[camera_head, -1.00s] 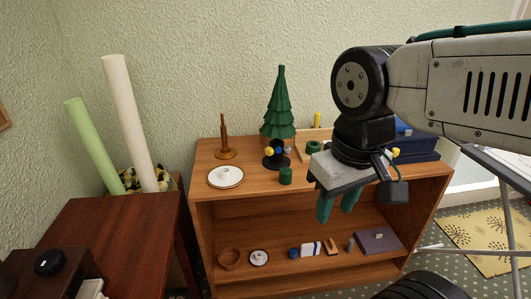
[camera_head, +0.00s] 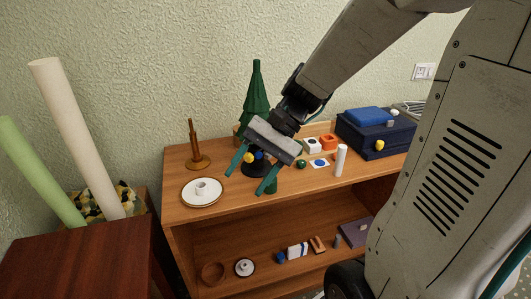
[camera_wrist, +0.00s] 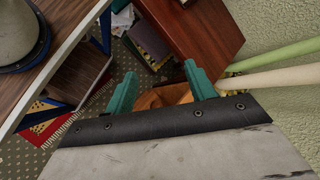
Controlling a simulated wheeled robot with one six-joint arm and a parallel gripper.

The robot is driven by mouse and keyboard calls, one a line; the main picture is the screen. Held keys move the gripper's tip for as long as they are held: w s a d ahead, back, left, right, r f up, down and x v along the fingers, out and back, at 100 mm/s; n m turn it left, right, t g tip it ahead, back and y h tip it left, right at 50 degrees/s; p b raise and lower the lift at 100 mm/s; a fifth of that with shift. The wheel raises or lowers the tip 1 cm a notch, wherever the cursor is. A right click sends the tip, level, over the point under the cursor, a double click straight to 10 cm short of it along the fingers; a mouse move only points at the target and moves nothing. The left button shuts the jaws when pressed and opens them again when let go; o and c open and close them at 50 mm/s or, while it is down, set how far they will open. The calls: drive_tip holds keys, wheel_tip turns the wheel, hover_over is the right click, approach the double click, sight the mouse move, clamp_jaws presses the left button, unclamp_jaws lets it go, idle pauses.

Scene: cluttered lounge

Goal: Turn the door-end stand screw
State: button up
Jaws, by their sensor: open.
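A small black stand (camera_head: 256,170) with yellow (camera_head: 249,157) and blue (camera_head: 259,155) knobs sits on top of the wooden shelf unit, just in front of the green toy tree (camera_head: 257,95). I cannot tell which knob is the door-end screw. My gripper (camera_head: 251,176) is open and empty, its two teal fingers pointing down and left. In the head view the fingers overlap the stand, one on each side; contact cannot be told. In the wrist view my gripper (camera_wrist: 160,78) is also empty between its fingers, and the stand is not visible there.
The wooden shelf unit (camera_head: 190,220) also bears a white plate (camera_head: 203,190), a brown peg stand (camera_head: 195,150), a white cylinder (camera_head: 341,160) and a dark blue case (camera_head: 375,135). A dark red table (camera_head: 80,255) and tall rolls (camera_head: 75,130) stand at the left.

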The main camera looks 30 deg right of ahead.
drive_tip(key=w+d+f+m+t+y, duration=0.1)
drive_tip(key=w+d+f+m+t, duration=0.2)
drive_tip(key=w+d+m+t, duration=0.1)
drive_tip(key=w+d+f+m+t+y, duration=0.1)
drive_tip(key=w+d+f+m+t, duration=0.3)
drive_tip(key=w+d+m, duration=0.1)
drive_tip(key=w+d+f+m+t+y, duration=0.1)
drive_tip(key=w+d+f+m+t, duration=0.3)
drive_tip(key=w+d+m, duration=0.1)
drive_tip(key=shift+w+d+y, duration=0.2)
drive_tip(key=shift+w+d, duration=0.25)
drive_tip(key=shift+d, duration=0.25)
drive_tip(key=shift+w+d+y, duration=0.2)
drive_tip(key=shift+w+d, duration=0.2)
drive_tip(key=shift+d, duration=0.25)
drive_tip(key=d+f+m+t+h, duration=0.1)
drive_tip(key=d+f+m, duration=0.1)
drive_tip(key=d, duration=0.1)
drive_tip(key=d+f+m+t+h, duration=0.1)
drive_tip(key=d+f+m+t, duration=0.1)
drive_tip(key=d, duration=0.1)
drive_tip(key=w+d+f+m+t+h, duration=0.1)
drive_tip(key=d+f+h, duration=0.1)
drive_tip(key=d, duration=0.1)
drive_tip(key=shift+f+m+t, duration=0.3)
drive_tip(key=shift+m, duration=0.1)
drive_tip(key=shift+w+d+f, duration=0.1)
drive_tip(key=shift+w+f, duration=0.05)
drive_tip(key=x, duration=0.7)
drive_tip(key=shift+w, duration=0.2)
